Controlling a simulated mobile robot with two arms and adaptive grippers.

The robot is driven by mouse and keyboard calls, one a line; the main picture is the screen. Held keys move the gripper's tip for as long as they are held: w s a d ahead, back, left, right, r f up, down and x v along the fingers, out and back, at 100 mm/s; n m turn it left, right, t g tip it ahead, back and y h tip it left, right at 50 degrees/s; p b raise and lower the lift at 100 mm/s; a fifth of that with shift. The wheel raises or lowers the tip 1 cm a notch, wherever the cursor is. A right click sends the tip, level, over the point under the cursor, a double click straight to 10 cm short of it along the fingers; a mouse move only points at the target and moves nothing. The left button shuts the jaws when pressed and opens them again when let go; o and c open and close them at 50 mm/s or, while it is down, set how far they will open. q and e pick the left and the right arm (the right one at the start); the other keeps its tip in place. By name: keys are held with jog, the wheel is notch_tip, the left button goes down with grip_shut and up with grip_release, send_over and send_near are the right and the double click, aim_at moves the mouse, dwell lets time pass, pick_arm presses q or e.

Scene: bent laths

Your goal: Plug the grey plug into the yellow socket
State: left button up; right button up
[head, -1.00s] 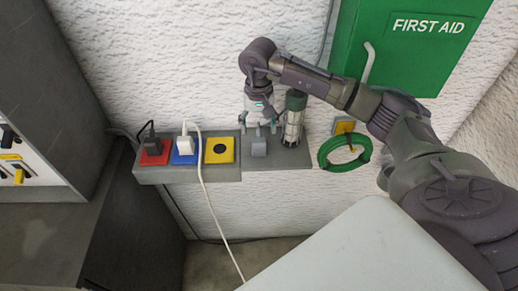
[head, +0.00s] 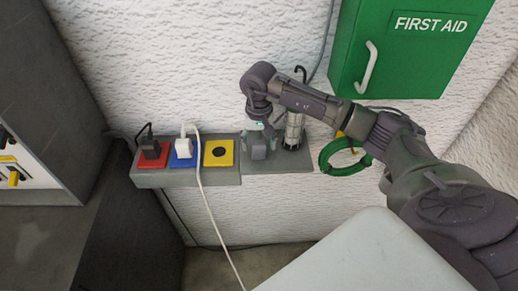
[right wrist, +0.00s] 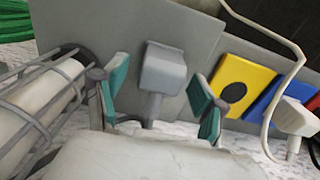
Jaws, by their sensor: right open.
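The grey plug (head: 258,151) rests on the grey ledge to the right of the yellow socket (head: 218,153). The yellow socket is empty, with a dark round opening. My right gripper (head: 262,133) is open just above and behind the plug in the head view. In the right wrist view, its teal-padded fingers (right wrist: 160,96) stand apart on either side of the plug (right wrist: 163,72), with gaps on both sides. The yellow socket (right wrist: 240,88) also shows there, to the right of the fingers. My left gripper is not in view.
The red socket (head: 152,154) holds a black plug, the blue socket (head: 183,158) a white plug with a hanging cord. A caged lamp (head: 294,130) stands close right of the plug. A green cable coil (head: 343,157) and a first aid box (head: 410,45) are further right.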

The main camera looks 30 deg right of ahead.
aim_at(259, 141)
jog(key=shift+r, duration=0.1)
jog(key=c, duration=1.2)
jog(key=shift+o, duration=0.2)
jog(key=shift+r+b, duration=0.5)
jog(key=shift+r, duration=0.05)
notch_tip(259, 141, up, 3)
jog(key=shift+w+f+b, duration=0.1)
jog(key=shift+f+b, duration=0.05)
jog(key=shift+b, duration=0.8)
jog(key=s+a+r+b, duration=0.1)
jog(key=s+r+b, duration=0.1)
jog(key=s, duration=0.4)
jog(key=s+a+r+b, duration=0.1)
jog(key=s+r, duration=0.4)
jog(key=shift+s+a+b, duration=0.15)
jog(key=shift+s+b, duration=0.2)
jog(key=shift+w, duration=0.15)
